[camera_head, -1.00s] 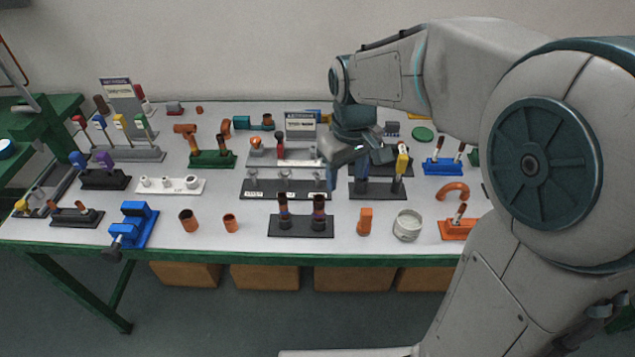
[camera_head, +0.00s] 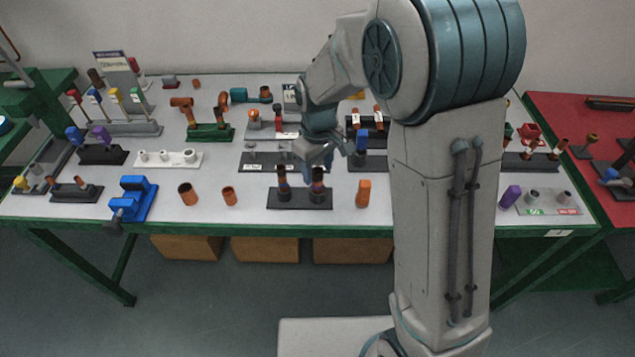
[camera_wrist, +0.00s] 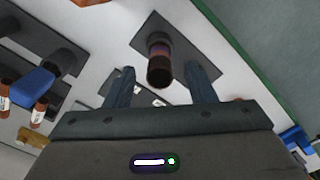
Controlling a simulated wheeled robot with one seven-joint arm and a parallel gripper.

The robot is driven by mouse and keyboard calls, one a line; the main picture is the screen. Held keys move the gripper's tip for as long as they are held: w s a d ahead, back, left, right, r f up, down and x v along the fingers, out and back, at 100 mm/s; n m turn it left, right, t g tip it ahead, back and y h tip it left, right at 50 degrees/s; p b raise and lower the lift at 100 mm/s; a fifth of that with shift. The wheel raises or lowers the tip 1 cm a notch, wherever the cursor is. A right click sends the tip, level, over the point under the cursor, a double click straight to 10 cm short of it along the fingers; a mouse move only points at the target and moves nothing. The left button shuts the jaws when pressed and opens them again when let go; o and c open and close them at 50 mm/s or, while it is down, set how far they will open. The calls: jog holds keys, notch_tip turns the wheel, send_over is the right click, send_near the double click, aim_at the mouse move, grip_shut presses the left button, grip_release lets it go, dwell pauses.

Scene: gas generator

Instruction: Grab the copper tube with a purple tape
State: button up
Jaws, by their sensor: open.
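A black base (camera_head: 300,203) near the table's front holds two upright copper tubes with dark lower parts and coloured bands. The right tube (camera_head: 318,184) has a purplish band; the left tube (camera_head: 282,180) has a dark bluish band, and the exact tape colours are hard to tell. My gripper (camera_head: 315,160) is open and pointed down just above the right tube. In the wrist view, a tube (camera_wrist: 159,66) with a purplish band stands between the two spread fingers of my gripper (camera_wrist: 161,87), with gaps on both sides.
Two copper pieces (camera_head: 188,194) and (camera_head: 229,196) stand left of the base, and an orange block (camera_head: 363,194) stands right of it. A blue vise (camera_head: 134,198) is farther left. My arm hides the table's right part.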

aim_at(317, 180)
notch_tip(317, 180, down, 5)
jog(key=shift+w+f+p, duration=0.1)
jog(key=shift+p, duration=0.3)
grip_shut()
jog(key=c, duration=1.1)
grip_release()
